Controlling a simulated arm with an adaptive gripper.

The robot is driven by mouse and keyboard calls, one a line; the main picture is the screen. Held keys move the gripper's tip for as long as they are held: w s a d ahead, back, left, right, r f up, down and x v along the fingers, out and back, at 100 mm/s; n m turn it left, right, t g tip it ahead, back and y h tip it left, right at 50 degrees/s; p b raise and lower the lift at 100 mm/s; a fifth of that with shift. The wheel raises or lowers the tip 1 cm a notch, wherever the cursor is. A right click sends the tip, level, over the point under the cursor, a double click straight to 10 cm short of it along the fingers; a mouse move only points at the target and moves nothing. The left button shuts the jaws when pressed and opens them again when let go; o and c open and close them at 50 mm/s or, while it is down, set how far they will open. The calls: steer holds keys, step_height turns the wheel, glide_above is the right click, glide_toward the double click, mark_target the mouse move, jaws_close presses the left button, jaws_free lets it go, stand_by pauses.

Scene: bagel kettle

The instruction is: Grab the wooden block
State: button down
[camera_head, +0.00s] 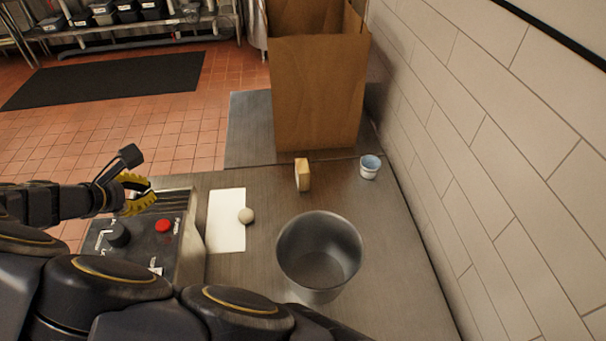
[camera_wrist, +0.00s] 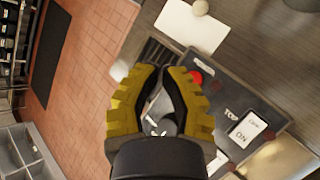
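The wooden block (camera_head: 303,175) is small and pale tan. It stands upright on the metal counter in the head view, in front of the brown paper bag and behind the metal pot. It does not show in the wrist view. My gripper (camera_head: 148,187) has yellow ridged fingers and is at the left, over the far end of the control box, well away from the block. In the wrist view my gripper (camera_wrist: 162,72) has its two fingers curved toward each other with a narrow gap between the tips. Nothing is held between them.
The metal pot (camera_head: 318,258) stands in front of the block. A white sheet (camera_head: 226,228) with a round pale ball (camera_head: 246,216) lies left of it. A small blue-white cup (camera_head: 369,167) stands right of the block, near the tiled wall (camera_head: 480,150). The bag (camera_head: 320,95) stands behind. The control box (camera_head: 140,240) has a red button.

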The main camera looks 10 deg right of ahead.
stand_by(0.4)
steer(key=shift+c, duration=0.2)
jaws_free()
steer(key=w+d+f+m+g, duration=0.1)
steer(key=w+d+f+g, duration=0.15)
steer(key=w+f, duration=0.3)
steer(key=m+g+y, duration=0.3)
steer(key=g+y, duration=0.1)
steer(key=g, duration=0.2)
glide_toward(303, 165)
step_height(303, 165, down, 6)
steer(key=shift+a+r, duration=0.1)
steer(key=shift+r, duration=0.1)
steer(key=shift+s+f, duration=0.1)
steer(key=shift+f, duration=3.55)
